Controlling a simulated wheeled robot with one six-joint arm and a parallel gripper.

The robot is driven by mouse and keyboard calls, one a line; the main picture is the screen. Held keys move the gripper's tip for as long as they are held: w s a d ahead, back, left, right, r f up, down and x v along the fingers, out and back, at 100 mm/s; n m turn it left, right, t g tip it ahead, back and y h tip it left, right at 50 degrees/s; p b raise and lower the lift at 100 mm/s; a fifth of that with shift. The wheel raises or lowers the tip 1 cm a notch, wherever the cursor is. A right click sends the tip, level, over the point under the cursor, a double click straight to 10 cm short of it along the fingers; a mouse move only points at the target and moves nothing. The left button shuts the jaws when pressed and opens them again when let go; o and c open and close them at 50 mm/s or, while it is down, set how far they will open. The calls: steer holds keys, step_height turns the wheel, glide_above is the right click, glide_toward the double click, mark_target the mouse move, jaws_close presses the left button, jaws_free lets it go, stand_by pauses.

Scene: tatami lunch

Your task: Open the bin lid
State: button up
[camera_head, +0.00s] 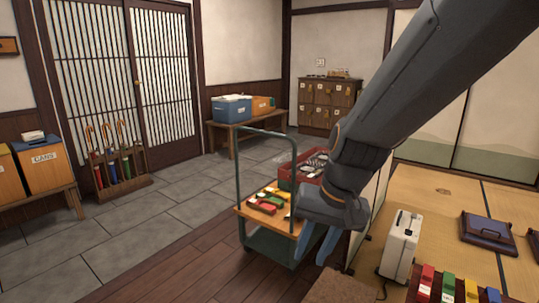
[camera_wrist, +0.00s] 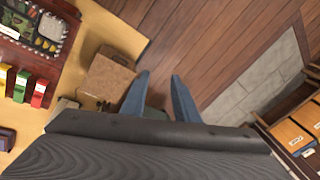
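Orange bins stand on a low wooden bench at the left of the head view; one (camera_head: 45,172) is labelled CANS and a second (camera_head: 9,182) is cut off by the picture edge. Orange bins with white labels (camera_wrist: 291,136) also show at the right edge of the wrist view. A blue box (camera_head: 230,111) and an orange box (camera_head: 262,106) stand on a bench at the back. Which bin is meant, and the lids' details, I cannot tell. My gripper (camera_wrist: 160,75) has its two blue fingers apart with nothing between them, away from the bins.
A green-framed cart (camera_head: 270,247) with coloured items and a red crate (camera_head: 291,181) stands near my arm. An umbrella rack (camera_head: 124,187) is by the sliding door. A tatami platform (camera_head: 441,224) with a white case (camera_head: 401,246) is right. Stone floor is clear at left.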

steer(key=s+d+n+g+h+p, duration=0.1)
steer(key=s+d+n+g+h, duration=0.2)
steer(key=s, duration=0.8)
steer(key=d+r+m+t+p, duration=0.1)
steer(key=d+r+p, duration=0.5)
steer(key=p, duration=0.6)
steer(key=shift+s+d+r+y, duration=0.15)
steer(key=shift+d+r+y, duration=0.15)
steer(key=shift+d, duration=0.45)
steer(key=c, duration=0.6)
steer(key=shift+f, duration=0.1)
jaws_close()
